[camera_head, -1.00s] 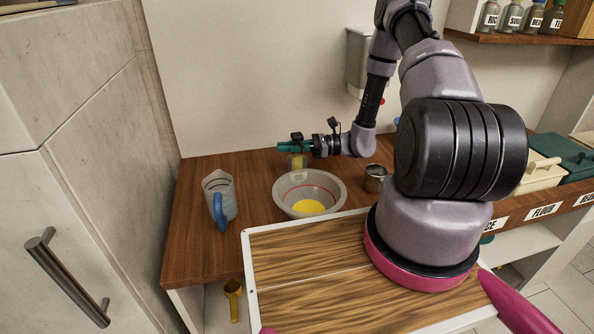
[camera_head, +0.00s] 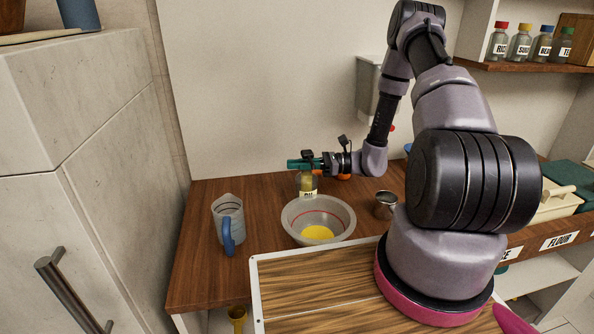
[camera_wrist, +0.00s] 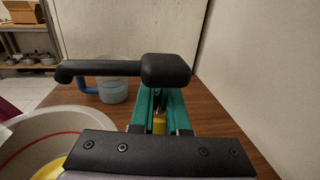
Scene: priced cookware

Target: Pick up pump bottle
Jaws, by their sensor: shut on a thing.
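The pump bottle (camera_head: 307,186) is small and clear, with yellow contents and a pale label. Its black pump head (camera_head: 308,155) rises above my teal fingers. My gripper (camera_head: 300,164) is shut on the bottle's upper part, at the back edge of the mixing bowl in the head view. In the wrist view the black pump head (camera_wrist: 165,70) has its spout pointing left. A yellow strip of the bottle (camera_wrist: 159,122) shows between the fingers (camera_wrist: 160,108). The bottle looks upright. I cannot tell whether its base clears the counter.
A grey bowl (camera_head: 291,222) with yellow contents stands just in front of the bottle. A measuring jug (camera_head: 228,219) with a blue handle is at left, a metal cup (camera_head: 386,205) at right. A wooden board (camera_head: 330,275) lies in front. The wall is close behind.

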